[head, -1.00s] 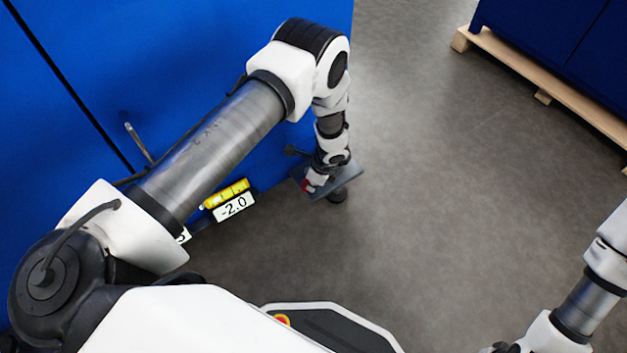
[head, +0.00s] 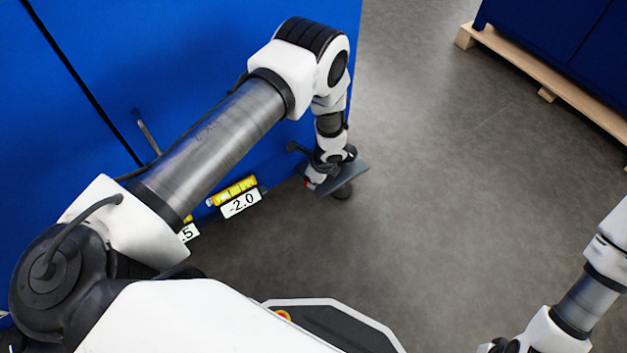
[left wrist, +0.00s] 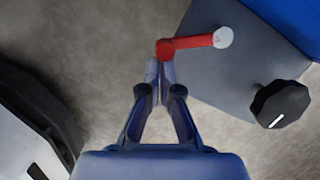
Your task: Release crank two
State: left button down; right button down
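The crank is a red arm (left wrist: 195,43) with a pale round end on a grey plate (left wrist: 235,80) in the left wrist view. The plate (head: 349,179) also shows low beside the blue cabinet in the head view, partly hidden by my wrist. My left gripper (left wrist: 160,72) has its fingertips close together at the crank's red near end. They look shut on it, though the contact itself is hidden. In the head view my left arm reaches over to the plate. My right gripper (head: 500,346) is cut off at the bottom edge, its fingers unclear.
A black knob (left wrist: 280,103) stands on the same plate. The blue cabinet (head: 220,40) fills the left, with a yellow level vial (head: 233,190) and a "-2.0" label (head: 241,204) low on it. A wooden pallet (head: 540,85) lies at upper right. Grey floor between is clear.

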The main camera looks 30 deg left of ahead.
pick_arm(q)
jog(key=p+v, duration=0.8)
jog(key=v, duration=0.2)
